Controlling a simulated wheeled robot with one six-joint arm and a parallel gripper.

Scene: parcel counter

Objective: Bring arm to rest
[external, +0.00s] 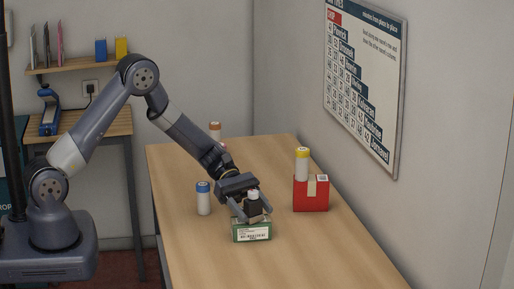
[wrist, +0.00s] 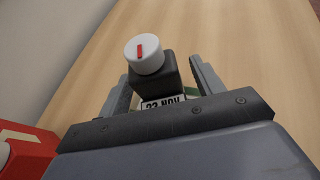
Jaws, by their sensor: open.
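My gripper (external: 250,212) is low over the wooden counter, with its jaws open. A dark stamp-like block with a white round knob (external: 253,196) stands on a green and white box (external: 252,231), between my fingers. In the wrist view my gripper (wrist: 165,85) has one finger on each side of the dark block (wrist: 155,82). A gap shows between the block and the right finger; on the left I cannot tell.
A blue-capped white bottle (external: 204,198) stands just left of my gripper. A red box (external: 311,194) with a yellow-capped bottle (external: 302,164) is to the right. A brown-capped bottle (external: 215,131) stands behind my forearm. The counter's front (external: 320,265) is clear.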

